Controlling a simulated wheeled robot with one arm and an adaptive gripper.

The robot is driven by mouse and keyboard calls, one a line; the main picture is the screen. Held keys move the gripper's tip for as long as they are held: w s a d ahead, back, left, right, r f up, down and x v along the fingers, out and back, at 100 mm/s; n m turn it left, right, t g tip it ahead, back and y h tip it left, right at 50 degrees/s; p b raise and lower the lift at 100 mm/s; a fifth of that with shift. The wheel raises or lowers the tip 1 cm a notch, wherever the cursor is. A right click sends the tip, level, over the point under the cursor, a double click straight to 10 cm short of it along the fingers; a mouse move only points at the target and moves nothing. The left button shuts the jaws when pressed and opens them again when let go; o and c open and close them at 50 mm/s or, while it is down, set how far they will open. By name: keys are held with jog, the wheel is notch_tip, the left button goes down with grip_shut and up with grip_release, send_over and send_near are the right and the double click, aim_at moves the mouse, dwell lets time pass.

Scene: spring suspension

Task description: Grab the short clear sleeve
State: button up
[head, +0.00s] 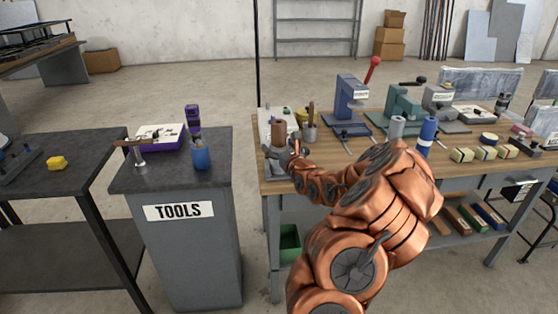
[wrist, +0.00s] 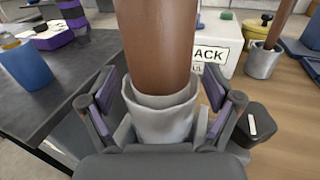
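A short, pale grey sleeve (wrist: 160,118) with an open rim stands around the lower part of a brown cylinder (wrist: 155,45) in the wrist view. The brown cylinder also shows in the head view (head: 278,134), at the near left corner of the wooden workbench. My gripper (wrist: 160,100) has its purple-padded fingers on either side of the sleeve. Gaps show between the pads and the sleeve, so it looks open around it. In the head view my gripper (head: 282,154) is at the bench corner, and the sleeve there is mostly hidden by it.
A grey holder (wrist: 263,60) with a brown handle stands to the right, beside a white box (wrist: 225,45) lettered "ACK". A blue cup (head: 201,158) stands on the tools cabinet (head: 180,211). Presses (head: 352,97) and a grey cylinder (head: 397,127) stand farther right on the bench (head: 340,152).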

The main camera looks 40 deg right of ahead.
jog(key=c, duration=1.3)
jog(key=shift+o, duration=0.2)
